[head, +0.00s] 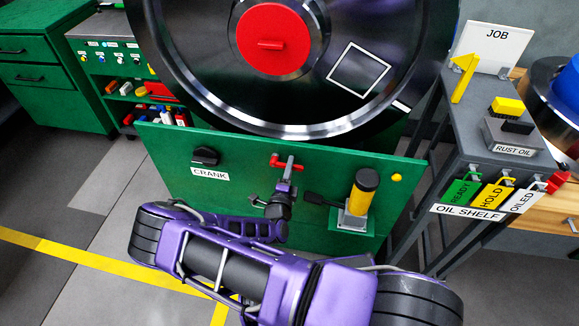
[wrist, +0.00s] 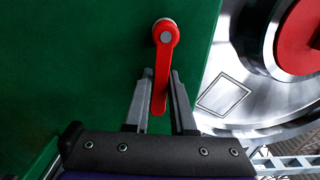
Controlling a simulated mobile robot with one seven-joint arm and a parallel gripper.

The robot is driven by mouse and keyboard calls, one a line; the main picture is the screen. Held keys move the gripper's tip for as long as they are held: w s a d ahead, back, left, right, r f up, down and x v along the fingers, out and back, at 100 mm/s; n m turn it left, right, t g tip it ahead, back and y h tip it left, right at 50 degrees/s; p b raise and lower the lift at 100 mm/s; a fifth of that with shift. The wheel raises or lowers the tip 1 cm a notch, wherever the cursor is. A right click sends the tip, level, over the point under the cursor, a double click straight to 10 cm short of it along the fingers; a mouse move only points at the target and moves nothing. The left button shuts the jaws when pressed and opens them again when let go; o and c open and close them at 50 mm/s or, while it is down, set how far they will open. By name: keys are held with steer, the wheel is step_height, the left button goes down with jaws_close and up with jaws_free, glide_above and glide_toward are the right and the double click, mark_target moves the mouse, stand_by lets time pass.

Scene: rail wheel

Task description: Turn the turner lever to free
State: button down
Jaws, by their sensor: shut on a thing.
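A red lever (wrist: 165,48) sits on the green front panel below the big wheel. In the wrist view its round pivot is at the top and its arm hangs down between my fingers. In the head view the lever (head: 276,162) lies roughly sideways, partly hidden by my gripper (head: 289,164). My gripper (wrist: 161,75) is shut on the lever's arm, with one finger on each side. No label for the lever or its free position is readable.
The large dark wheel (head: 190,85) with a red hub (head: 272,40) stands just above the panel. A black crank knob (head: 206,156) is left of the lever. The grey oil shelf (head: 462,140) stands farther right.

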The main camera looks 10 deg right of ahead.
steer(key=shift+r, duration=0.15)
stand_by(0.4)
steer(key=c, duration=0.8)
jaws_free()
steer(key=shift+o, duration=0.2)
steer(key=v, duration=1.7)
steer(key=shift+s+p, duration=0.25)
steer(key=shift+p, duration=0.1)
